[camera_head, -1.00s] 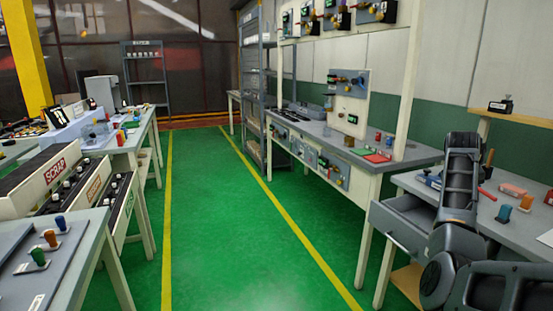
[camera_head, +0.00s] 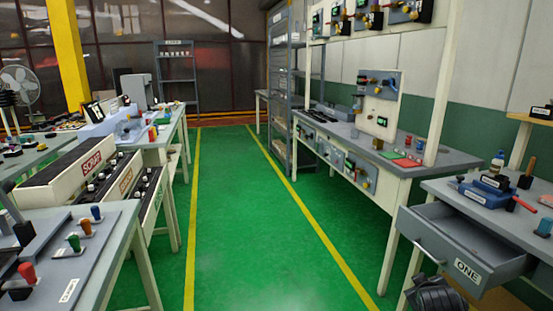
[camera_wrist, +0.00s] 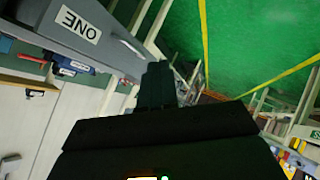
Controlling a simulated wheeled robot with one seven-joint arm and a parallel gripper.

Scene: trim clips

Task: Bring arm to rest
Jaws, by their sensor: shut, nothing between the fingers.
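My gripper (camera_wrist: 157,82) shows in the wrist view as a dark shape pointing away from the camera, its fingers shut with nothing between them. It is in the air beside the grey drawer marked ONE (camera_wrist: 98,38), apart from any object that I can make out. In the head view, only a dark part of my arm shows at the bottom right, below the drawer (camera_head: 466,262). The drawer stands pulled out of the right workbench (camera_head: 455,190). My gripper cannot be made out in the head view.
A green floor aisle (camera_head: 245,220) between yellow lines is clear. On the left stand a bench with coloured pegs (camera_head: 86,228) and the SCRAP bin (camera_head: 90,165). A blue tool holder (camera_head: 488,190) lies on the right bench. A control-panel bench (camera_head: 350,150) stands beyond.

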